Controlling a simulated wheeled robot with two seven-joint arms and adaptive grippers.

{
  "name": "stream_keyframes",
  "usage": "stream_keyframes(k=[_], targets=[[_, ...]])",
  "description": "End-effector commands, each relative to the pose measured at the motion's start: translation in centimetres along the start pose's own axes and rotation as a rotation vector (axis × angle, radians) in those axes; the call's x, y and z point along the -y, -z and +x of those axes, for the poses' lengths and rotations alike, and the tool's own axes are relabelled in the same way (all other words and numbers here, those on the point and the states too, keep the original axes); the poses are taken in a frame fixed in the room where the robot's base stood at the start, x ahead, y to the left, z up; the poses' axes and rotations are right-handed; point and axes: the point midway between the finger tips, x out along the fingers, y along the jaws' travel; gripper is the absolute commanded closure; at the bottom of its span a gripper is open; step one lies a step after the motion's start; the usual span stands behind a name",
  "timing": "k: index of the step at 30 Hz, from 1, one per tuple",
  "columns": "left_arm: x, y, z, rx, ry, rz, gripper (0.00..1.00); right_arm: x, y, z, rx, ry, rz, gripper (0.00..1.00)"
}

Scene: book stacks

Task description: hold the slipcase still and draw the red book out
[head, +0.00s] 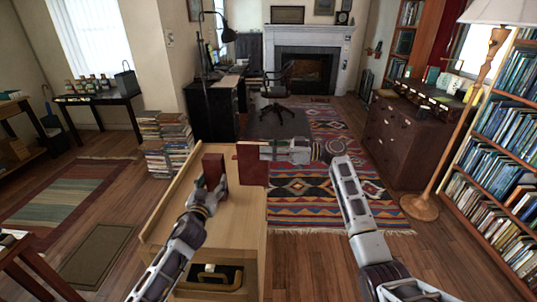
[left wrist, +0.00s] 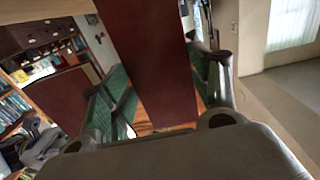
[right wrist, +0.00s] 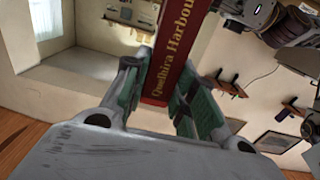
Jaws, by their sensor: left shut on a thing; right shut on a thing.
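The dark red slipcase (head: 214,165) stands upright over the light wooden cabinet top. My left gripper (head: 211,187) is shut on it, and its dark red side fills the space between the green finger pads in the left wrist view (left wrist: 150,60). The red book (head: 252,168) is to the right of the slipcase, with a visible gap between them in the head view. My right gripper (head: 263,151) is shut on the book. Its red spine with gold lettering shows between the fingers in the right wrist view (right wrist: 172,70). The slipcase's opening is hidden.
The wooden cabinet top (head: 235,215) is otherwise bare. A stack of books (head: 166,145) stands on the floor behind it to the left. A patterned rug (head: 320,195) lies to the right, with a floor lamp (head: 420,205) and bookshelf (head: 500,170) farther right.

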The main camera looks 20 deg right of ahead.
Motion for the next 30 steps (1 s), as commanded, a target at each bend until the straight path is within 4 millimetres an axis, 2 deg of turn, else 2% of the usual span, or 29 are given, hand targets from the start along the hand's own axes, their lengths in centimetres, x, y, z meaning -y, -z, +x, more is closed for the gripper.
stream_keyframes(k=[10, 11, 16, 30], targets=[[0.00, -0.13, -0.02, 0.002, 0.000, 0.000, 0.64, 0.00, 0.40, -0.01, -0.002, 0.000, -0.002, 1.00], [0.00, -0.13, -0.02, 0.002, 0.000, 0.000, 0.36, 0.00, 0.54, -0.01, -0.004, 0.000, -0.003, 1.00], [0.00, -0.08, -0.01, 0.001, 0.000, 0.000, 0.14, 0.00, 0.48, 0.00, -0.003, 0.000, -0.003, 1.00], [0.02, -0.03, -0.15, 0.000, 0.000, 0.000, 0.14, 0.01, 0.40, 0.01, -0.002, 0.000, -0.002, 1.00]])
